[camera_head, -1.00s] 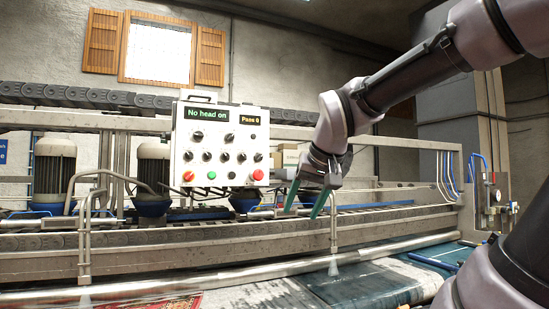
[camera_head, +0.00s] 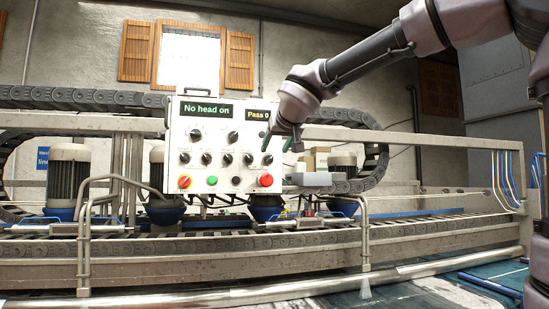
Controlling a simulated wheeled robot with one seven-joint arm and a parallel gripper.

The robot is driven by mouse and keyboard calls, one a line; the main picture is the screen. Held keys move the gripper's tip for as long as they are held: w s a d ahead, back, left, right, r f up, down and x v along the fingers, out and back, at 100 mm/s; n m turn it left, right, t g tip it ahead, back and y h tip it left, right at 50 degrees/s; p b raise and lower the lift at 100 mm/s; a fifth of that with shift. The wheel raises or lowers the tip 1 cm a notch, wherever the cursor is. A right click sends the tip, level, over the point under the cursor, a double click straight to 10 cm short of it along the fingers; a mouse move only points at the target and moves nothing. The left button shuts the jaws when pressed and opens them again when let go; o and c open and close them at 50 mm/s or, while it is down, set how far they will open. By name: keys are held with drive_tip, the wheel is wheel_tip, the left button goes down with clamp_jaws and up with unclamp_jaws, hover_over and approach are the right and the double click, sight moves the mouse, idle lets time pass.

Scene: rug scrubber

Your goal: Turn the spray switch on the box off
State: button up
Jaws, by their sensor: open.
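The white control box (camera_head: 217,172) stands left of centre. Its green display reads "No head on" and a small yellow display reads "Pass 0". Two rows of black knobs sit below the displays. The knob labels are too small to read, so I cannot tell which is the spray switch. My gripper (camera_head: 277,144) is open and empty, its green fingertips over the box's right edge; contact is unclear. It hides part of that edge.
A metal rail (camera_head: 440,136) and a black cable chain (camera_head: 372,165) run behind and right of the box. Motors with blue bases (camera_head: 67,212) stand on the machine at left. Bent pipe guards (camera_head: 364,235) stand in front. Cardboard boxes (camera_head: 316,158) sit behind my gripper.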

sight(270, 157)
drive_tip(key=x, duration=0.6)
clamp_jaws()
